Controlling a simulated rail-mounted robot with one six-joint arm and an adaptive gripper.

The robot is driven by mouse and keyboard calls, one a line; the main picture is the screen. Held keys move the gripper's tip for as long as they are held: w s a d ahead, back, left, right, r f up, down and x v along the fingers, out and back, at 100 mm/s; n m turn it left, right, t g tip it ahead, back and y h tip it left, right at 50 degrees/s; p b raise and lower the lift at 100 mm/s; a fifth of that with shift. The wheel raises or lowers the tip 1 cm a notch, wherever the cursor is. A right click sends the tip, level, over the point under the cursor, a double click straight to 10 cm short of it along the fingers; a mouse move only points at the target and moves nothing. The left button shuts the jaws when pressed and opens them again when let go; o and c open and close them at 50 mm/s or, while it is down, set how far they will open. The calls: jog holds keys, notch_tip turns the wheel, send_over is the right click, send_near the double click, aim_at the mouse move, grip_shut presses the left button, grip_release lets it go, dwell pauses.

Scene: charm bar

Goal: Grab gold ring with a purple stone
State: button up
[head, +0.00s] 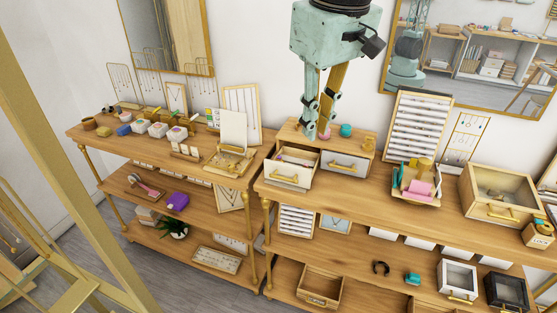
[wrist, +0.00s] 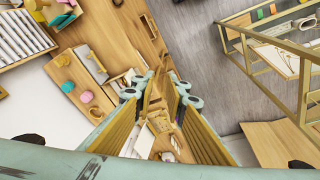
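I cannot pick out a gold ring with a purple stone in either view; it may be hidden or too small to tell. My gripper (head: 315,130) points down above the small wooden drawer unit (head: 290,130) on the right table. In the wrist view its two fingers stand apart with a gap between the tips (wrist: 156,92), and nothing shows held. The unit's left drawer (head: 291,178) is pulled out, with small items inside that are too small to tell. Its right drawer (head: 345,164) looks shut.
A pink item (head: 324,135), a teal item (head: 346,130) and a gold item (head: 369,143) sit on the unit's top. To the right are a tray with a pink roll (head: 418,191), a ring display board (head: 416,128) and a glass-lidded case (head: 500,190). The table front between is clear.

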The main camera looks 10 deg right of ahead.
jog(key=w+f+n+g+p, duration=0.1)
jog(key=w+f+n+p, duration=0.3)
jog(key=w, duration=1.3)
jog(key=n+g+p, duration=0.1)
jog(key=n+p, duration=0.1)
jog(key=p, duration=0.1)
send_over(279, 157)
notch_tip(279, 157, down, 14)
jog(key=f, duration=0.1)
jog(key=shift+w+a+f+n, duration=0.15)
jog(key=shift+w+f+n, duration=0.15)
jog(key=shift+n, duration=0.1)
jog(key=shift+s+f, duration=0.1)
jog(key=shift+f, duration=4.2)
jog(key=shift+f, duration=0.1)
jog(key=shift+d+f+p, duration=0.2)
jog(key=shift+f+p, duration=0.1)
jog(key=shift+f, duration=2.2)
